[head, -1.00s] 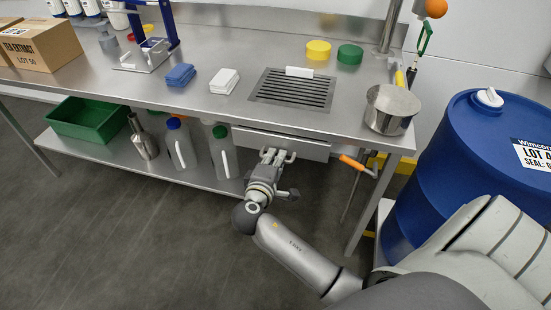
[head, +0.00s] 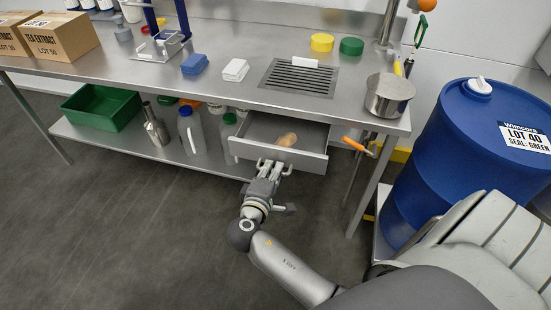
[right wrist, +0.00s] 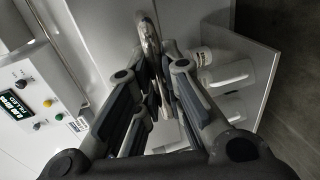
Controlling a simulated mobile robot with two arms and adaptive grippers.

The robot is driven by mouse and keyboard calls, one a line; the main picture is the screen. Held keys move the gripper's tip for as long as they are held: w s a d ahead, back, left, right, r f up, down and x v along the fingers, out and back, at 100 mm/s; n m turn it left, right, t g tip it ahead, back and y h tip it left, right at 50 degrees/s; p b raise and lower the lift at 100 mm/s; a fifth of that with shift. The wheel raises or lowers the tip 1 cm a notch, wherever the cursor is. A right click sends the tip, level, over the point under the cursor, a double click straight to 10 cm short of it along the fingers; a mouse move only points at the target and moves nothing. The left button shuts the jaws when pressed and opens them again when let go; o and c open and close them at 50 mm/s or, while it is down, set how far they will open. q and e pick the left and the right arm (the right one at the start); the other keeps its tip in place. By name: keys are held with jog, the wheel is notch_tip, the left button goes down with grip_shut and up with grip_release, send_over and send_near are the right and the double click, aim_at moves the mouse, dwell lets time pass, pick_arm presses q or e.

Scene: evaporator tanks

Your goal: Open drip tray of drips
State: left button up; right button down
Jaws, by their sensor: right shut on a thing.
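The drip tray (head: 302,158) is a grey metal drawer under the bench, below the slotted drain grate (head: 300,78). It is pulled part of the way out, and its inside shows. A small tan object lies in it; I cannot tell what it is. My right gripper (head: 271,167) is at the tray's front panel, shut on its handle. In the right wrist view, the fingers close around the metal handle bar (right wrist: 151,42). My left gripper is in neither view.
A blue drum (head: 460,150) stands at the right, near my arm. An orange-handled valve (head: 357,146) sits right of the tray. A steel pot (head: 389,95) stands on the bench's right corner. Jugs (head: 193,132) and a green bin (head: 101,108) fill the lower shelf. The floor in front is clear.

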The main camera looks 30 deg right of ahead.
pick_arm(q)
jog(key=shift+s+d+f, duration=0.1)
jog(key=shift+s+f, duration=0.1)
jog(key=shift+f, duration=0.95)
pick_arm(e)
jog(key=v, duration=0.3)
jog(key=shift+s+a+f, duration=0.1)
jog(key=shift+s+f, duration=0.05)
jog(key=shift+f, duration=0.2)
jog(key=c, duration=1.8)
grip_release()
jog(key=v, duration=1.2)
